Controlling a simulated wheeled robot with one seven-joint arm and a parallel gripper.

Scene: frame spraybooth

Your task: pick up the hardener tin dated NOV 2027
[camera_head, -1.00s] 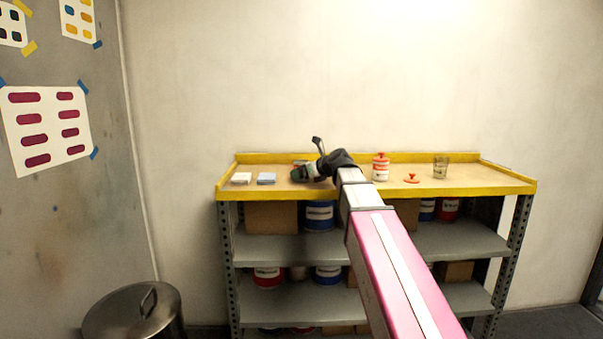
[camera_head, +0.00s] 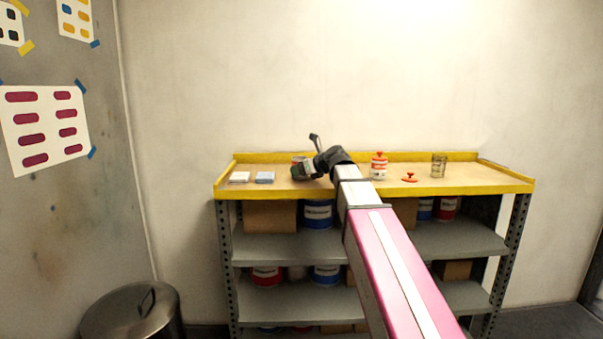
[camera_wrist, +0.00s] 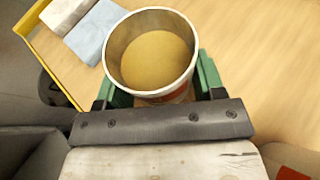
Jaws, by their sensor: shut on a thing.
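My gripper (camera_wrist: 157,82) is shut on an open-topped tin (camera_wrist: 120,45); its green fingers stand on either side of it. In the wrist view the tin has a pale rim, a tan inside and a bit of red low on its outer wall. No date is readable. In the head view my gripper (camera_head: 306,171) is over the left part of the bench top, and a small reddish edge of the tin (camera_head: 297,159) shows behind it. My gripper hides most of the tin there, and I cannot tell whether it touches the bench.
The yellow-edged bench (camera_head: 470,188) also holds a white and a blue block (camera_head: 264,178) at left, a red-and-white container (camera_head: 379,167), a loose red lid (camera_head: 409,177) and a clear cup (camera_head: 439,166) at right. A metal bin (camera_head: 130,312) stands at lower left.

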